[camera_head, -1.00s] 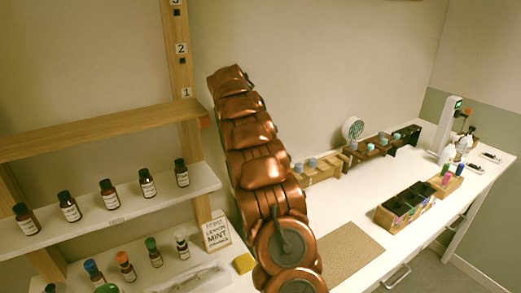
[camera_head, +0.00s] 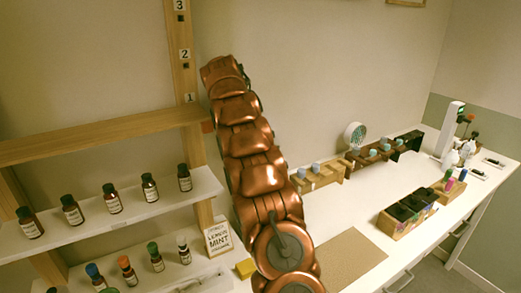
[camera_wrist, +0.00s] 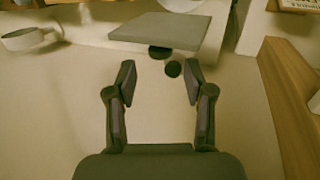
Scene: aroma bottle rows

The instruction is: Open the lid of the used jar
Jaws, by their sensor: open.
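I cannot pick out the used jar or its lid with certainty in either view. In the wrist view my gripper (camera_wrist: 159,78) is open, with nothing between its two fingers. Just beyond the fingertips are small dark round shapes (camera_wrist: 173,69) by a flat grey panel (camera_wrist: 160,31); they are too blurred to identify. A pale round object (camera_wrist: 25,38) lies at the upper left of that view, apart from the gripper. In the head view my copper arm rises in the middle, and my gripper cannot be made out there.
Brown bottles (camera_head: 111,199) line the white shelf (camera_head: 95,222) at left, with colour-capped bottles (camera_head: 126,270) below. A lemon mint sign (camera_head: 218,239) stands beside my arm. Wooden racks (camera_head: 320,176) and a divided box (camera_head: 408,212) stand on the white table, with a tan mat (camera_head: 350,258) nearer.

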